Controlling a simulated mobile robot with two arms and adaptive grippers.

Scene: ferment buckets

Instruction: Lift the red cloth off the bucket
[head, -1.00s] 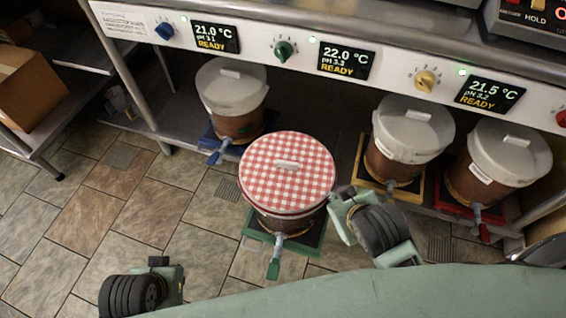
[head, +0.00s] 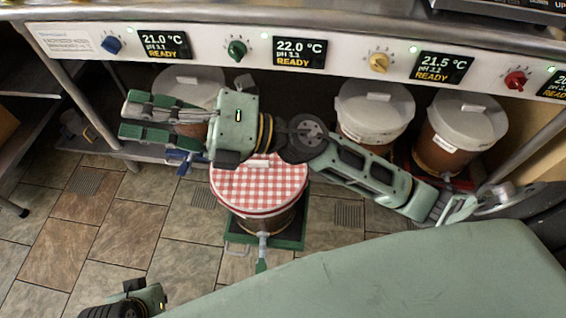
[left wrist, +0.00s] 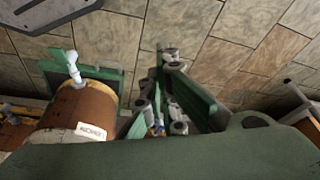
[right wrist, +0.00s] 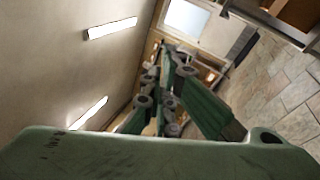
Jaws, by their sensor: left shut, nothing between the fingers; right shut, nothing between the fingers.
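The red-and-white checked cloth (head: 250,192) covers the top of the middle bucket (head: 272,224), which stands on a green base (head: 292,236) in front of the shelf. A pale handle shows on top, partly behind my right arm. My right gripper (head: 127,119) reaches across above the cloth and points left, beyond it; it is shut and empty, and shows in the right wrist view (right wrist: 165,62). My left gripper (left wrist: 168,62) is shut and empty, beside a brown bucket (left wrist: 78,112); in the head view only its wrist shows at the bottom left.
White-lidded buckets stand on the shelf behind: one (head: 186,80) at left, partly hidden by my right gripper, and two (head: 375,112) (head: 462,122) at right. A control panel (head: 210,47) with displays and knobs runs above. Tiled floor (head: 110,225) is clear at left.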

